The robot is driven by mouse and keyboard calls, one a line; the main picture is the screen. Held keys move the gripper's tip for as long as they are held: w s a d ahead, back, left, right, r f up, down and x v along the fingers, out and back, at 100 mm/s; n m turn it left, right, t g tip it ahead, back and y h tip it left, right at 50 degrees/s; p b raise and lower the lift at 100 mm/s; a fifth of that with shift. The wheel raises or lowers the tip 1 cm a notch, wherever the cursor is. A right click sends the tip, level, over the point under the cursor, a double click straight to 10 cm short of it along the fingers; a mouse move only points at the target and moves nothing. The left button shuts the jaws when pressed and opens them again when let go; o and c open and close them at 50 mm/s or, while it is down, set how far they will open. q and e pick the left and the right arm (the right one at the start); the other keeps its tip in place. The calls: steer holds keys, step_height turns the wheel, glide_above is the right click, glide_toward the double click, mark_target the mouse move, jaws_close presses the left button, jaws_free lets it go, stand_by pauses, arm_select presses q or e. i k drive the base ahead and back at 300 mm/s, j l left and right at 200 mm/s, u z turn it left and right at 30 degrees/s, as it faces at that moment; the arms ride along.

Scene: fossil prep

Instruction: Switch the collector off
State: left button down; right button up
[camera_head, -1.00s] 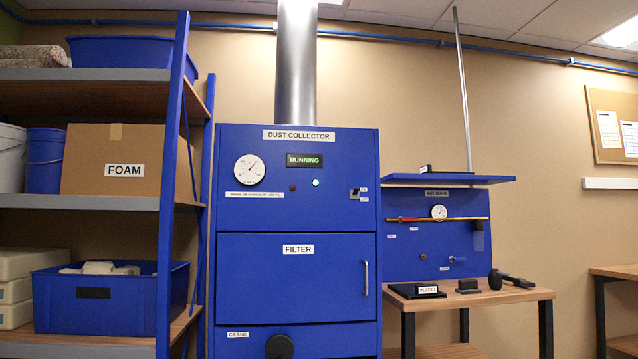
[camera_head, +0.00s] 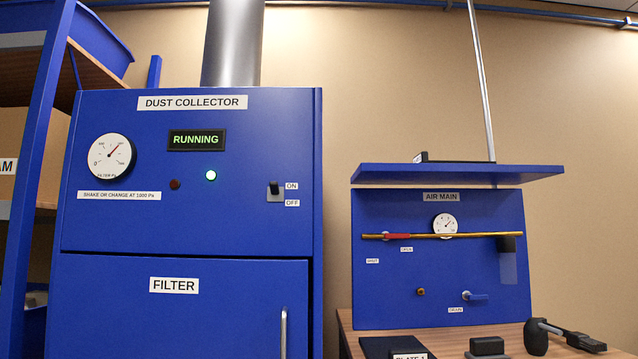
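The blue dust collector (camera_head: 240,130) stands left of centre in the head view. Its display (camera_head: 197,140) reads RUNNING in green. A round lamp (camera_head: 211,175) below the display glows pale green, and a dark red lamp (camera_head: 175,184) beside it looks unlit. The collector switch (camera_head: 273,188) is a small black lever on a light plate at the right of the panel. Its lever sits at the upper end, by the ON label (camera_head: 292,186); the OFF label (camera_head: 292,203) is below. Neither of my grippers is in view.
The filter door (camera_head: 180,310) with its upright handle (camera_head: 284,333) lies below the panel. A blue shelf rack (camera_head: 38,150) stands at the left. The air main panel (camera_head: 440,280) and a wooden bench (camera_head: 350,345) with tools stand at the right.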

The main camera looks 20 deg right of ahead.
mark_target(274, 187)
steer(key=i+l, duration=0.1)
steer(key=l, duration=0.25)
steer(key=i+l, duration=0.15)
steer(key=l, duration=0.15)
steer(key=i+l, duration=0.1)
steer(key=l, duration=0.25)
steer(key=i+l, duration=0.15)
steer(key=l, duration=0.15)
steer(key=i+l, duration=0.1)
steer(key=l, duration=0.25)
